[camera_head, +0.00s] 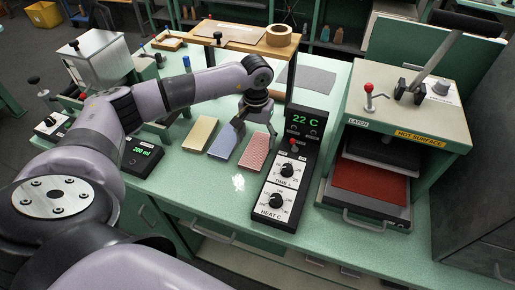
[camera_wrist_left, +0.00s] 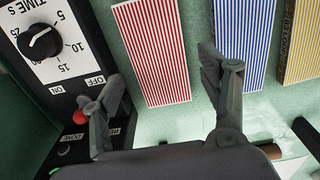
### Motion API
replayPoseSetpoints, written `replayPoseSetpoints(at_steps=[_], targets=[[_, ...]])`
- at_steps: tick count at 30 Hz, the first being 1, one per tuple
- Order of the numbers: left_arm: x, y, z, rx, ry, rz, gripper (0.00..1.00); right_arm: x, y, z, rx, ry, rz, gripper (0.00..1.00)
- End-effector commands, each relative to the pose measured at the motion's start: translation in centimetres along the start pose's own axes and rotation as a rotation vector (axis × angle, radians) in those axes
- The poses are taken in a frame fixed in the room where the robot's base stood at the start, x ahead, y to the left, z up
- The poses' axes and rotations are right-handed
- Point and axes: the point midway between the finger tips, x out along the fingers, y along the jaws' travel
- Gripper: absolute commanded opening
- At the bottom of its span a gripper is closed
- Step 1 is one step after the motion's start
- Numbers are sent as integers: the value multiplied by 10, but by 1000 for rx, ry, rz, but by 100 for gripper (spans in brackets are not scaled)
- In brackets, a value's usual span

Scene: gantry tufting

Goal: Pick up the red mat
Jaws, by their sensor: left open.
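The red mat (camera_head: 256,152) is a flat, red-and-white striped rectangle lying on the green bench, left of the heat control box. It also shows in the left wrist view (camera_wrist_left: 152,52), at the top centre. My left gripper (camera_head: 257,126) is open and empty above the bench, over the far end of the red mat. In the left wrist view its fingers (camera_wrist_left: 165,110) are spread wide, with the near end of the picture's mat between and beyond them. My right gripper is not in view.
A blue striped mat (camera_head: 225,140) and a yellow one (camera_head: 200,133) lie left of the red mat. The control box (camera_head: 292,170) stands close on its right. A press (camera_head: 400,115) with a dark red slab (camera_head: 370,179) stands further right. Bare bench lies in front of the mats.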

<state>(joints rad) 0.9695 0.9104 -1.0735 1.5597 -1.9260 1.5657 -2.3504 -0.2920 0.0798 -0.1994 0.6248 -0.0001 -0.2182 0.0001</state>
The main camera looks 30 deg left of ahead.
Motion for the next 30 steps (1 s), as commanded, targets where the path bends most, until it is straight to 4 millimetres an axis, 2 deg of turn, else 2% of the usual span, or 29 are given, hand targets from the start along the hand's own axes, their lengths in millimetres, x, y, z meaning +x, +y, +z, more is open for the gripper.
replayPoseSetpoints(at_steps=[1, 4, 9, 17, 30], targets=[[5, 1, 1, 1, -7, -2, 68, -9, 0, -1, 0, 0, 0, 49], [20, 3, -2, 1, -7, -1, 68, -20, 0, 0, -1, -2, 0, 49], [41, 2, -2, 1, -4, -1, 68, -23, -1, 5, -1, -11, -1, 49], [44, 3, -3, 1, -2, -1, 68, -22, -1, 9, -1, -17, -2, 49], [44, 2, -3, 1, -2, 0, 39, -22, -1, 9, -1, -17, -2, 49]])
